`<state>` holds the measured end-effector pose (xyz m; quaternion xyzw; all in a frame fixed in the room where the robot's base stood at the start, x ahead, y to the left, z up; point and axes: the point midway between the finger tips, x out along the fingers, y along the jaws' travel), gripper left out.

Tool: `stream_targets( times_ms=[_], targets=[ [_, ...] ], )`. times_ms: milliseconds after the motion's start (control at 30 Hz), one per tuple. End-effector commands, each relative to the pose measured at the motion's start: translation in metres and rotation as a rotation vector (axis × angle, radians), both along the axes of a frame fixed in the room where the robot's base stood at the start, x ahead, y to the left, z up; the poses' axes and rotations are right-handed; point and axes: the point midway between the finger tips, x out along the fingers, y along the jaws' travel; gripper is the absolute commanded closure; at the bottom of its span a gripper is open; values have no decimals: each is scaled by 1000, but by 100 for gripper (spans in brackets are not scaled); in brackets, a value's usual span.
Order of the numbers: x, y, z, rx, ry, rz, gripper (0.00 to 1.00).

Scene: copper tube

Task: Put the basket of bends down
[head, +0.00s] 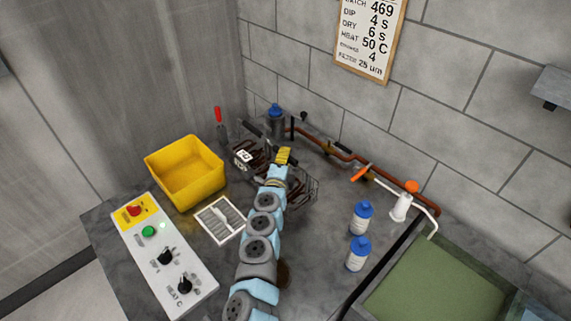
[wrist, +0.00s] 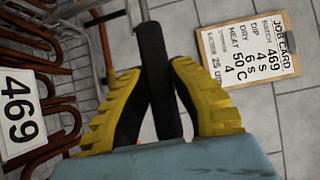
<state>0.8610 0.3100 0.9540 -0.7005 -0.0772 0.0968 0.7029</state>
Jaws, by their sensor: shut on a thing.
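The wire basket of bends (head: 298,192) is at the back of the grey worktop in the head view, partly hidden behind my arm. It holds several dark copper bends, and a white tag (head: 243,156) reading 469 hangs on its left part. My gripper (head: 283,155) has yellow fingers and is over the basket. In the wrist view my gripper (wrist: 160,105) is shut on the black handle grip (wrist: 157,75), with bends (wrist: 52,108) and the tag (wrist: 18,113) at the left. I cannot tell whether the basket touches the worktop.
A yellow bin (head: 185,172), a slatted white tray (head: 220,220) and a control panel (head: 165,255) are on the left. Two blue-capped bottles (head: 360,218) stand right of my arm. A copper pipe (head: 345,155) runs along the wall. A green-bottomed basin (head: 435,285) is at the lower right.

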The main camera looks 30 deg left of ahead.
Motion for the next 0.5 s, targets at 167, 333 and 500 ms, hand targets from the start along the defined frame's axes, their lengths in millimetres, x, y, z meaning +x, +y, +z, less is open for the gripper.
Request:
stream_targets(
  times_ms=[167,333,500],
  targets=[
    [4,2,-3,-4,-6,1,100],
    [6,3,-23,-2,-5,0,100],
    [6,2,-34,0,-5,-2,100]
  ],
)
